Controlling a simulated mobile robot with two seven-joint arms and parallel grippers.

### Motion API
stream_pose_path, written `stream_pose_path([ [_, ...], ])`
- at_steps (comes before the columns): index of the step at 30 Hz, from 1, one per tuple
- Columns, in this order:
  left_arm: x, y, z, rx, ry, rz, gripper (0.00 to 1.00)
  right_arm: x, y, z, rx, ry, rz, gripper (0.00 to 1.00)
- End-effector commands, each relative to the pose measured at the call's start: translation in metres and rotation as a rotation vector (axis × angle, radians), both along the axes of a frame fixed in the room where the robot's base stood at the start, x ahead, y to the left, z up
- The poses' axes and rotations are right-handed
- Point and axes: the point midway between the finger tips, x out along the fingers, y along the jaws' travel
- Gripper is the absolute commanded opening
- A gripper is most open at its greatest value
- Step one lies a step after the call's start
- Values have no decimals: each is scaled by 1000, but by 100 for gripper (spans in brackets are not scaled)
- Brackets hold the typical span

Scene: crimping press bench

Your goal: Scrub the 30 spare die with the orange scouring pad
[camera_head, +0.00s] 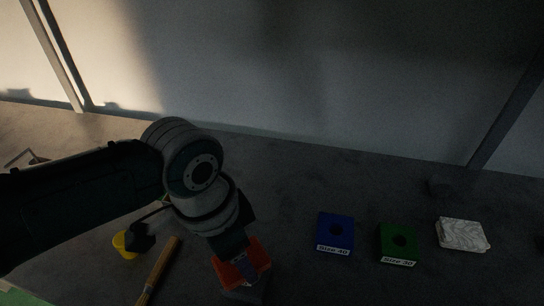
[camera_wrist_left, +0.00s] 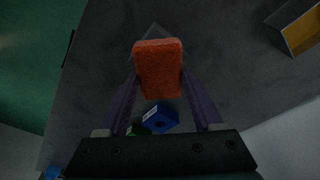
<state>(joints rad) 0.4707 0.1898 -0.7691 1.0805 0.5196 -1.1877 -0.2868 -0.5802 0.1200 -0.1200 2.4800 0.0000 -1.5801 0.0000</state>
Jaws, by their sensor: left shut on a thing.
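My left gripper (camera_head: 235,248) is shut on the orange scouring pad (camera_head: 242,268). In the left wrist view the pad (camera_wrist_left: 158,68) sits between the two fingers (camera_wrist_left: 160,92). A dark grey block (camera_head: 246,294) is just below the pad and partly hidden by it; a grey corner also shows behind the pad in the wrist view (camera_wrist_left: 155,31). I cannot tell whether pad and block touch, and no label shows on the block. My right gripper is not in view.
A wooden handle (camera_head: 159,269) and a yellow cup (camera_head: 123,246) are left of the gripper. A yellow-edged box (camera_wrist_left: 301,33) shows at the wrist view's upper right.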

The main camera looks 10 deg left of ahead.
Motion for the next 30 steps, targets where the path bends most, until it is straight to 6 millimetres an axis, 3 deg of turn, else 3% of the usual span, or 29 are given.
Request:
stream_pose_path([
  [1, -1, 11, -3, 19, 5, 5, 15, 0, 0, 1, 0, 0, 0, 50],
  [3, -1, 16, -4, 21, 4, 7, 15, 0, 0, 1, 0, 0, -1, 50],
  [17, -2, 18, -3, 27, 7, 6, 15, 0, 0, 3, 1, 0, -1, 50],
  [30, 0, 14, 45, 17, 2, 3, 15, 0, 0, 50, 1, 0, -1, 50],
])
